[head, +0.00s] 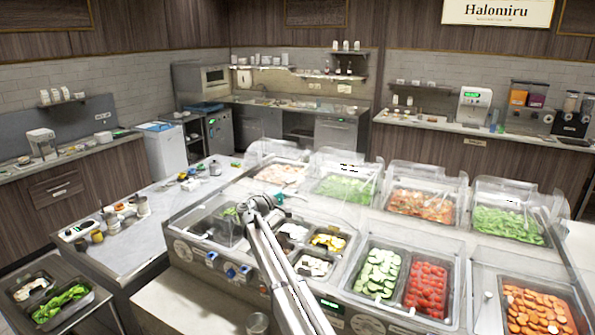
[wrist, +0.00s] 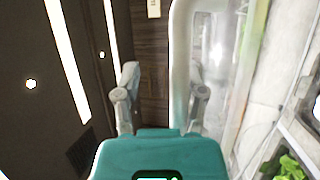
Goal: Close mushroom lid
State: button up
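Pale sliced pieces that look like mushrooms (head: 313,265) lie in a small well of the counter in the head view, just right of my arm. I cannot clearly make out a separate lid for this well; a clear cover seems to frame this group of wells. My gripper (head: 264,203) is above the counter behind and left of the small wells, and its fingertips are hard to see there. In the wrist view my gripper (wrist: 165,88) has its two grey fingers wide apart, with nothing between them. A clear, rounded panel stands beside and behind the right finger.
Small wells with white pieces (head: 295,231) and yellow pieces (head: 327,241) adjoin. Cucumber (head: 379,272) and tomato (head: 427,287) pans lie to the right. Raised clear covers (head: 343,165) line the back row. A side table (head: 135,248) with jars stands left.

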jog(key=shift+w+d+r+g+y+p, duration=0.15)
jog(key=shift+w+d+r+y+p, duration=0.1)
jog(key=shift+w+r+p, duration=0.5)
jog(key=shift+w+d+r+g+y+p, duration=0.2)
jog(key=shift+w+r+p, duration=0.3)
jog(key=shift+p, duration=0.4)
jog(key=shift+w+d+r+n+p, duration=0.35)
jog(key=shift+w+p, duration=0.1)
jog(key=shift+p, duration=0.2)
